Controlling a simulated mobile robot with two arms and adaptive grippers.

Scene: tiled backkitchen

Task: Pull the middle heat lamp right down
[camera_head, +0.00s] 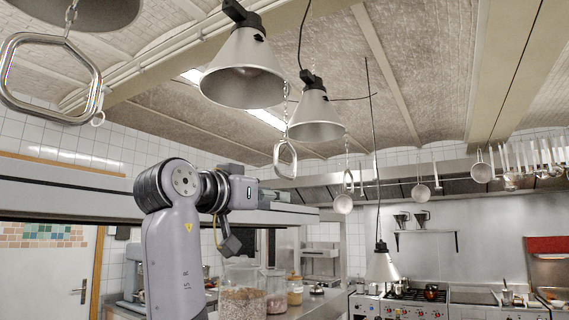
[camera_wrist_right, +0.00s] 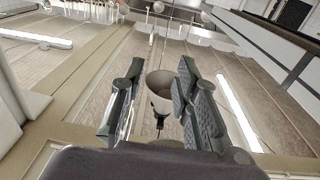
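Three metal cone heat lamps hang in a row under the ceiling in the head view: the nearest lamp (camera_head: 85,12) is cut by the top edge, the middle lamp (camera_head: 243,75) is beside it, and the far lamp (camera_head: 316,118) is behind. Chains carry ring handles: the near handle (camera_head: 14,85), a second handle (camera_head: 276,160) and a third handle (camera_head: 348,181). My left gripper (camera_head: 232,243) seems folded beside my arm, below the handles; its fingers are unclear. My right gripper (camera_wrist_right: 155,100) is open and empty; one lamp (camera_wrist_right: 159,88) shows beyond its fingers, which one I cannot tell.
A long grey overhead shelf (camera_head: 75,198) crosses behind my arm. Food jars (camera_head: 243,292) stand below it. Another lamp (camera_head: 382,268) hangs low by the stove (camera_head: 415,305). Pans (camera_head: 420,192) hang at the right. The space right of my arm looks open.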

